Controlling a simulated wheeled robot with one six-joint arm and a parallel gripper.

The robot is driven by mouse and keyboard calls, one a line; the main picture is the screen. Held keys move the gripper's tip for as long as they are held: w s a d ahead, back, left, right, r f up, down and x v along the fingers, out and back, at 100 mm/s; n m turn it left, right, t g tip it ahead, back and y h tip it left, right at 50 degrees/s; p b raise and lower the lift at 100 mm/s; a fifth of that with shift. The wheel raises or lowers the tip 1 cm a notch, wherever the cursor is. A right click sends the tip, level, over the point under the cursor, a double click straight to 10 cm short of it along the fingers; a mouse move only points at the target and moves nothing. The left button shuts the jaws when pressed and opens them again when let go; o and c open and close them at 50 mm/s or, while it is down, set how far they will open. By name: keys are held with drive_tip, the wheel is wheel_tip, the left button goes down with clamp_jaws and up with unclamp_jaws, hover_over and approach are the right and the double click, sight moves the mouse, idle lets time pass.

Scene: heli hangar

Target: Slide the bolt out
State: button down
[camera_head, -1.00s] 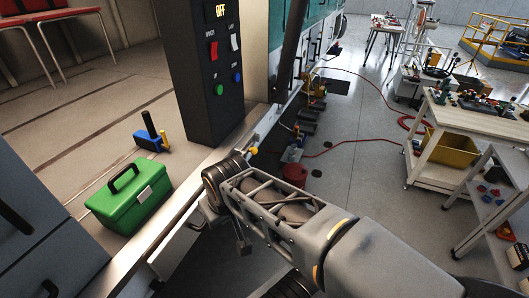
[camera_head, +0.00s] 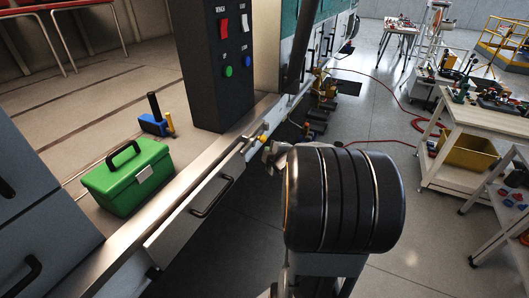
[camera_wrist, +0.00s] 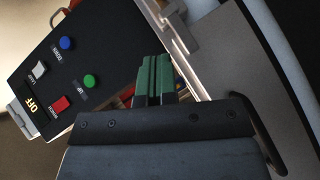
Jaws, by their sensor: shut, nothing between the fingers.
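A bolt with a yellow knob (camera_head: 263,138) sits on the metal sill edge, above a pale panel with a black handle (camera_head: 212,198). My gripper (camera_head: 270,151) is just right of the knob in the head view, small and partly hidden behind my arm. In the wrist view my green fingertips (camera_wrist: 157,62) are together with nothing between them. They point toward a pale metal edge with a grey bracket (camera_wrist: 176,32). The yellow knob is not clearly visible in the wrist view, so I cannot tell whether the fingers touch it.
A black control box (camera_head: 220,65) with red, white, green and blue controls stands behind the sill. A green toolbox (camera_head: 127,178) and a blue-and-black tool (camera_head: 154,122) are on the floor inside. A workbench (camera_head: 460,130) stands right. Open floor lies between.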

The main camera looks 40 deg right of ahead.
drive_tip(key=f+n+t+y, duration=0.1)
drive_tip(key=s+d+f+n+t+y+b, duration=0.1)
drive_tip(key=n, duration=0.1)
drive_tip(key=s+d+f+n+t+y, duration=0.1)
drive_tip(key=n, duration=0.1)
drive_tip(key=shift+s+d+f+b, duration=0.15)
drive_tip(key=shift+f+b, duration=0.15)
drive_tip(key=shift+b, duration=0.1)
approach(257, 138)
drive_tip(key=w+a, duration=0.2)
drive_tip(key=a, duration=0.1)
drive_tip(key=d, duration=0.1)
drive_tip(key=w+d+p, duration=0.1)
drive_tip(key=w+d, duration=0.1)
drive_tip(key=shift+w+f, duration=0.15)
drive_tip(key=shift+f, duration=0.1)
drive_tip(key=shift+w+d+f, duration=0.1)
drive_tip(key=shift+w, duration=0.1)
